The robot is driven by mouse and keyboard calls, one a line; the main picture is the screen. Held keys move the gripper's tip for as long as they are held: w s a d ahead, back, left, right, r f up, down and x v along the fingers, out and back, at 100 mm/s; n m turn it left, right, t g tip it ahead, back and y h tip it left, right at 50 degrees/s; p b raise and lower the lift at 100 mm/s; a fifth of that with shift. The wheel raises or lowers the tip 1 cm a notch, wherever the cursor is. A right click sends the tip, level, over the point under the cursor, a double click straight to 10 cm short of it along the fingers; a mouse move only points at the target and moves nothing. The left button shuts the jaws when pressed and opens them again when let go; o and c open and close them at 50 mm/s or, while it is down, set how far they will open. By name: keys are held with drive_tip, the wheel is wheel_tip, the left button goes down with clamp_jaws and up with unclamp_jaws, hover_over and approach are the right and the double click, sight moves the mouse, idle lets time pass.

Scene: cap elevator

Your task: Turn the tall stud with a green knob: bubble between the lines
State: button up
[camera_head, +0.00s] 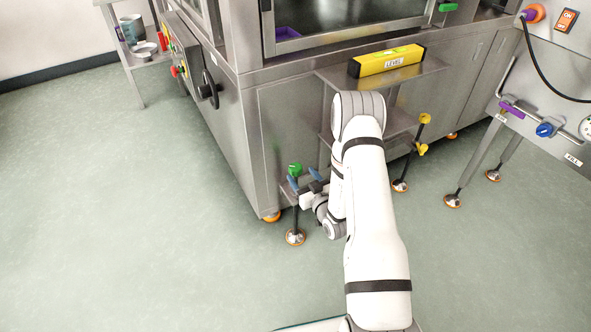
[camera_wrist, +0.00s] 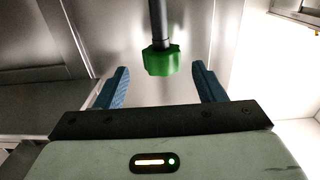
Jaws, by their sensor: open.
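The green knob (camera_head: 295,169) tops a tall dark stud (camera_head: 295,218) at the left front corner of a low steel stand. In the wrist view the green knob (camera_wrist: 161,61) hangs at the end of its dark stud (camera_wrist: 158,22), between and beyond the fingertips. My gripper (camera_head: 304,182) is open, its blue fingers at the knob's height or just below; contact cannot be told. The wrist view shows my gripper (camera_wrist: 160,78) empty. A yellow level (camera_head: 387,61) marked LEVEL lies on the stand's top shelf (camera_head: 335,76). Its bubble is too small to read.
A yellow-knobbed stud (camera_head: 424,119) stands at the stand's right, with a yellow part below. A steel machine (camera_head: 262,110) rises close behind my gripper. A side table with a blue knob (camera_head: 545,130) is at right. The floor at left is clear.

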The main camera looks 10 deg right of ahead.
sight(300, 173)
drive_tip(key=b+x, duration=0.1)
drive_tip(key=x, duration=0.4)
drive_tip(key=shift+a, duration=0.15)
drive_tip(key=c, duration=0.9)
drive_tip(key=shift+c, duration=0.4)
drive_tip(key=shift+y, duration=0.3)
